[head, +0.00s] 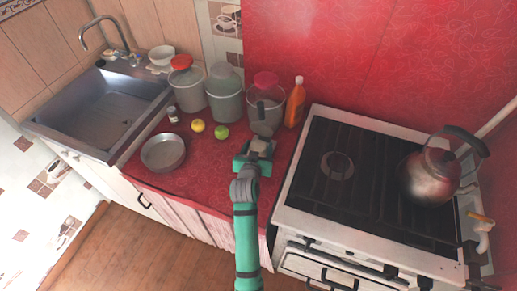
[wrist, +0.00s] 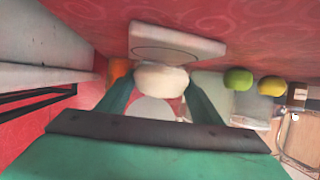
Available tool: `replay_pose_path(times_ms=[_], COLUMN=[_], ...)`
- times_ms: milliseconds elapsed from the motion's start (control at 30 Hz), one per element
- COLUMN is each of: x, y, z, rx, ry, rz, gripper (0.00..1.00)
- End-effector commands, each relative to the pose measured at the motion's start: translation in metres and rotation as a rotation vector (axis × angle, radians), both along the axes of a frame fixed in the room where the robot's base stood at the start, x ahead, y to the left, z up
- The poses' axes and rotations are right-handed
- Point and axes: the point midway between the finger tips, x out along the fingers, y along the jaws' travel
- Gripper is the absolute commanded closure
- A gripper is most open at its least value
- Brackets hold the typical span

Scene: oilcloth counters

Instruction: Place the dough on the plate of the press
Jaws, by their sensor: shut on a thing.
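The dough (wrist: 160,78) is a pale, rounded lump between the green fingers of my gripper (wrist: 161,88) in the wrist view. My gripper is shut on it. A whitish slab with a thin circle on its face (wrist: 175,42), seemingly the plate of the press, shows just above the dough in that view; I cannot tell whether they touch. In the head view my gripper (head: 258,148) is over the right part of the red counter, by a grey piece (head: 263,121) that may be the press. The dough is hidden there.
Grey canisters (head: 224,105) and an orange bottle (head: 296,101) stand behind. A lime (head: 222,132), a lemon (head: 198,125) and a round pan (head: 164,153) lie left on the red counter (head: 205,178). The stove (head: 340,222) with a kettle (head: 428,175) is at right.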

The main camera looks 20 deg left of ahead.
Motion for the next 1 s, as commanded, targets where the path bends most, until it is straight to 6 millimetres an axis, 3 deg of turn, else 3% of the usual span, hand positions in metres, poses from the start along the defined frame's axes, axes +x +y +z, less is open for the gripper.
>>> replay_pose_path(times_ms=[167,567,600,667,1000], x=[0.004,0.003,0.003,0.003,0.003], y=[0.001,0.001,0.001,0.001,0.001], z=[-0.014,-0.018,-0.018,-0.018,-0.015], rx=[0.0,0.001,0.001,0.001,0.001], ry=[0.001,0.0,0.001,0.001,-0.001], rz=[0.001,0.0,0.0,0.0,0.001], gripper=[0.66,0.66,0.33,0.22,0.22])
